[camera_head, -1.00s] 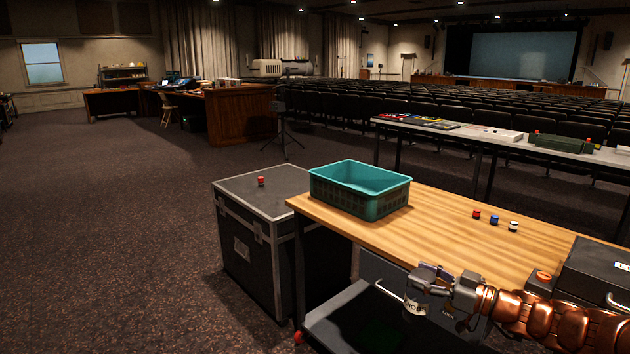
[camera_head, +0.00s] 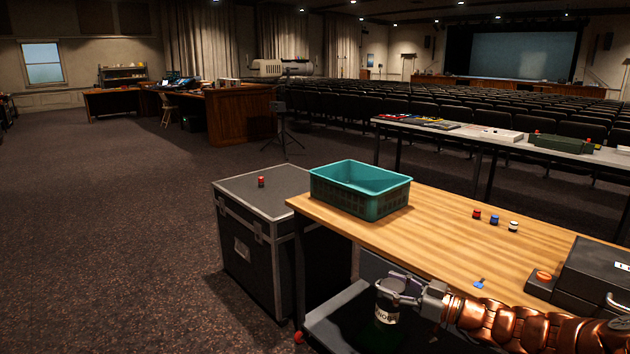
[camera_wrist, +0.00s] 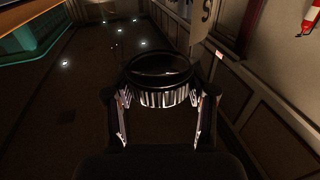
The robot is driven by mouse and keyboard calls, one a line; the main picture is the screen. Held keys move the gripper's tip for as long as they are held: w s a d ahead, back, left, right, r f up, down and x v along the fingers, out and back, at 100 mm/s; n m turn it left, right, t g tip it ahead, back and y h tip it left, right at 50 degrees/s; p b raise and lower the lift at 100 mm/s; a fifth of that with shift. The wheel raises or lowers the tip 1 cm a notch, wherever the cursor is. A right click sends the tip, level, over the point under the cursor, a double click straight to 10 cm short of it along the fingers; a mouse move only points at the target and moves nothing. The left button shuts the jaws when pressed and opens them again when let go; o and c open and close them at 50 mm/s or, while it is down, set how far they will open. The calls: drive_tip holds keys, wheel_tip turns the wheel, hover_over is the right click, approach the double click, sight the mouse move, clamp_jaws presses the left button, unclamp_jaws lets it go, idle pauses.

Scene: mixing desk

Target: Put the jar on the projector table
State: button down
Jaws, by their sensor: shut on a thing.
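The jar (camera_head: 386,316) is clear glass with a pale label and a dark lid. My gripper (camera_head: 388,287) is shut on it near the top and holds it upright, in front of the wooden-topped table's (camera_head: 430,232) near edge. In the wrist view the jar's dark round lid (camera_wrist: 160,68) sits between the two fingers of my gripper (camera_wrist: 160,105). The head view does not make clear which table is the projector table. A beige projector-like machine (camera_head: 283,68) stands in the background.
A teal crate (camera_head: 360,205) stands on the wooden top, with small red, blue and white items (camera_head: 494,220) and a blue piece (camera_head: 480,283). A dark box (camera_head: 597,270) is at right. A black flight case (camera_head: 250,240) stands left. Open carpet lies left.

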drive_tip(key=shift+s+r, duration=0.1)
drive_tip(key=shift+r, duration=0.1)
drive_tip(key=shift+f, duration=0.55)
drive_tip(key=r+p, duration=0.2)
drive_tip(key=p, duration=0.1)
drive_tip(key=r+p, duration=0.2)
drive_tip(key=p, duration=0.2)
drive_tip(key=r+p, duration=0.2)
drive_tip(key=p, duration=0.1)
drive_tip(key=shift+w+r+p, duration=0.3)
wheel_tip(320, 180, up, 2)
drive_tip(key=p, duration=0.4)
drive_tip(key=shift+r, duration=0.1)
drive_tip(key=p, duration=0.2)
drive_tip(key=shift+s+r+p, duration=0.1)
drive_tip(key=shift+r+p, duration=0.2)
drive_tip(key=shift+r, duration=0.05)
drive_tip(key=shift+d+f, duration=0.1)
